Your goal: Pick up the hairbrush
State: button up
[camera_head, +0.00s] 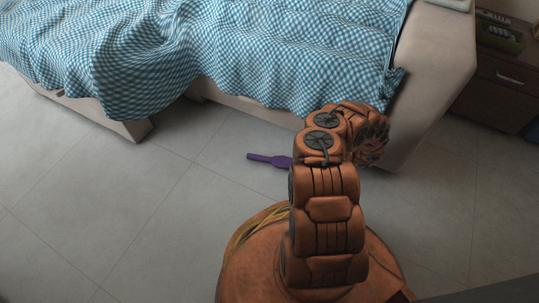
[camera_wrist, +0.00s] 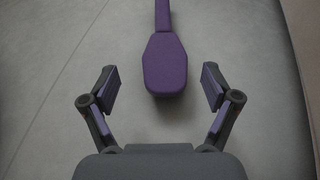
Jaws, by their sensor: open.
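A purple hairbrush (camera_head: 266,159) lies on the tiled floor in the head view, and my arm hides part of its right end. In the wrist view the hairbrush (camera_wrist: 164,66) has its wide head toward my gripper and its handle running to the top edge. My gripper (camera_wrist: 160,90) is open and empty. Its two fingers stand apart to the left and right of the brush head's near end, with a gap on each side. In the head view my arm hides the fingers.
A light couch (camera_head: 437,70) with a blue and white checked blanket (camera_head: 240,50) stands just behind the hairbrush. A dark wooden cabinet (camera_head: 503,85) is at the right. The floor (camera_head: 90,210) at the left is clear.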

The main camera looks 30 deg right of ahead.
aim_at(277, 160)
jog(key=shift+w+a+f+b, duration=0.3)
jog(key=shift+w+f, duration=0.05)
jog(key=shift+w, duration=0.25)
jog(key=shift+b+x, duration=1.9)
jog(key=shift+x, duration=1.55)
jog(key=shift+r, duration=0.2)
jog(key=c, duration=1.3)
